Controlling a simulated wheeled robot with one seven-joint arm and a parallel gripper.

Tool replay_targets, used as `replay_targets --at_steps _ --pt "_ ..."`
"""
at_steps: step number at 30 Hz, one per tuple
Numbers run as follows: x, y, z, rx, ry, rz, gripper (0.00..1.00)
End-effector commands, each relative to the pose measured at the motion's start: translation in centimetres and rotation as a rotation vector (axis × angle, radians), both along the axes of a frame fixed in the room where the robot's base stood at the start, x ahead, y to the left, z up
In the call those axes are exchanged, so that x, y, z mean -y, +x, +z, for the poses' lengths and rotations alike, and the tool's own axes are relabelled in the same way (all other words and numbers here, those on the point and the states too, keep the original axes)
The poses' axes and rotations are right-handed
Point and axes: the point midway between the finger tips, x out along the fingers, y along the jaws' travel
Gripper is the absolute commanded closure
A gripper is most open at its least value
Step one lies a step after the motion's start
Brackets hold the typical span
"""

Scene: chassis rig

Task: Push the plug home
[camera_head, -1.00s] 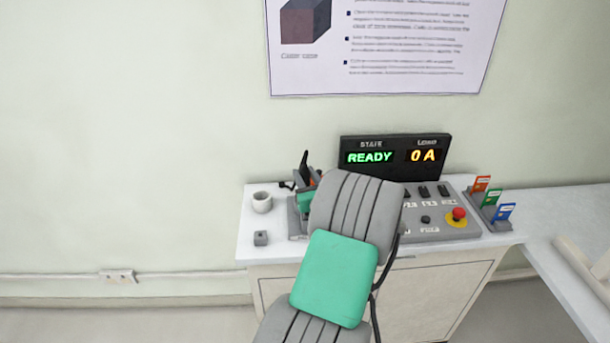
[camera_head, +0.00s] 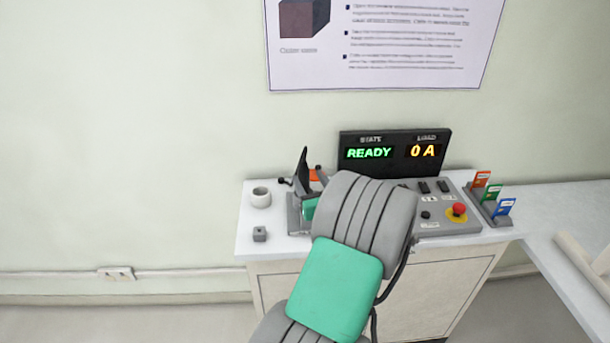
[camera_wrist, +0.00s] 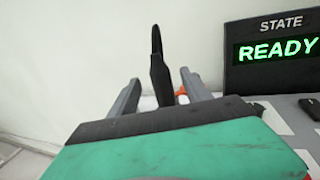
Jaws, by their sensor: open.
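My gripper (camera_wrist: 160,76) is open in the wrist view, its two grey fingers pointing away from the camera. A tall black upright piece (camera_wrist: 158,72) shows between the fingers, and it also rises from the bench in the head view (camera_head: 302,167). An orange part (camera_wrist: 181,93), possibly the plug, shows low beside the right finger. It also shows in the head view (camera_head: 314,175). I cannot tell whether the fingers touch either part. The socket and the plug's seating are hidden by my gripper and arm.
A display (camera_head: 395,152) reads READY and 0 A behind a grey switch panel (camera_head: 440,230) with a red button (camera_head: 459,209). A white cup (camera_head: 261,197) and a small grey block (camera_head: 260,233) sit at the left. Coloured cards (camera_head: 492,193) stand at the right.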

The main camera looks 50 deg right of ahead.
Motion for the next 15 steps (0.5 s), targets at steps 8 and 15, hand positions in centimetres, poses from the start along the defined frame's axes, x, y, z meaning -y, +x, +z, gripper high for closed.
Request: replay_targets --at_steps 8,15 --pt "-1.9 -2.8 0.0 0.002 -0.001 0.0 0.43" --pt "-1.9 -2.8 0.1 0.001 -0.002 0.001 0.43"
